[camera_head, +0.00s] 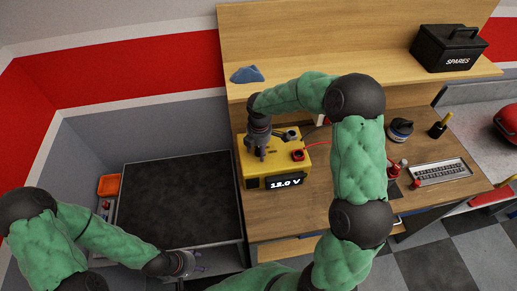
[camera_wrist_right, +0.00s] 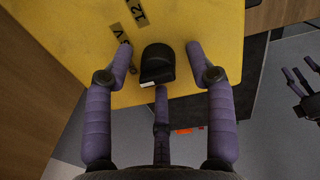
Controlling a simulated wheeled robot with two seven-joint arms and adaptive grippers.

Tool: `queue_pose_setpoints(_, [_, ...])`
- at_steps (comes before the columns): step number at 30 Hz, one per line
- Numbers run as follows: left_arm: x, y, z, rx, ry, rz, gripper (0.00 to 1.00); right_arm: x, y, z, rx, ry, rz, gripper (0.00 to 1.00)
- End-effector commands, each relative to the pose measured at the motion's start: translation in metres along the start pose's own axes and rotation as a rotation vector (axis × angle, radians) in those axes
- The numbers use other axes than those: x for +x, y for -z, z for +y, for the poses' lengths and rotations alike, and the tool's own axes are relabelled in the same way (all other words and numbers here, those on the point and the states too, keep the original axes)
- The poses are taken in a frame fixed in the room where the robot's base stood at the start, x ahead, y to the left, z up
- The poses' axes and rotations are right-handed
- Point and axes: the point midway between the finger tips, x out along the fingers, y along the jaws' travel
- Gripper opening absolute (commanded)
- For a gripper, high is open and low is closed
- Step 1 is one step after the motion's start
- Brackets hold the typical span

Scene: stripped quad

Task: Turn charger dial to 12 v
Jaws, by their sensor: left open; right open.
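The yellow charger (camera_head: 272,165) sits at the left end of the wooden bench, and its display (camera_head: 286,183) reads 12.0 V. The charger's black dial (camera_wrist_right: 157,64) shows in the right wrist view, with a white mark at its lower end. Yellow-on-black labels (camera_wrist_right: 138,12), one reading 12, are beside the dial. My right gripper (camera_head: 262,156) is over the charger's top. In the wrist view its fingers (camera_wrist_right: 158,50) are spread around the dial, with visible gaps at the sides. My left gripper (camera_head: 188,266) is open and empty, low at the left, away from the charger.
A red terminal (camera_head: 298,155) and a red cable (camera_head: 318,143) are on the charger's right. A black SPARES box (camera_head: 448,48) and a blue object (camera_head: 247,74) sit on the upper shelf. A dark-topped surface (camera_head: 180,200) stands left of the bench, with an orange bin (camera_head: 109,185) beside it.

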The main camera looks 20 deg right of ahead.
Motion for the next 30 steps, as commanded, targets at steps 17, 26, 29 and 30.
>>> queue_pose_setpoints(17, [0.0003, 0.0000, -0.0001, 0.000, 0.000, 0.000, 0.53, 0.0003, 0.0009, -0.0006, 0.007, 0.002, 0.000, 0.01])
queue_pose_setpoints(26, [0.0043, 0.0002, -0.0015, 0.000, 0.000, 0.000, 0.53, 0.0015, 0.0017, -0.0009, 0.124, 0.003, -0.004, 0.01])
queue_pose_setpoints(29, [0.0066, 0.0003, -0.0024, 0.000, 0.000, 0.000, 0.53, 0.0014, 0.0020, -0.0002, 0.199, 0.002, -0.007, 0.01])
queue_pose_setpoints(30, [0.0076, 0.0003, -0.0027, 0.000, 0.000, 0.000, 0.53, 0.0015, 0.0021, 0.0000, 0.232, 0.002, -0.009, 0.01])
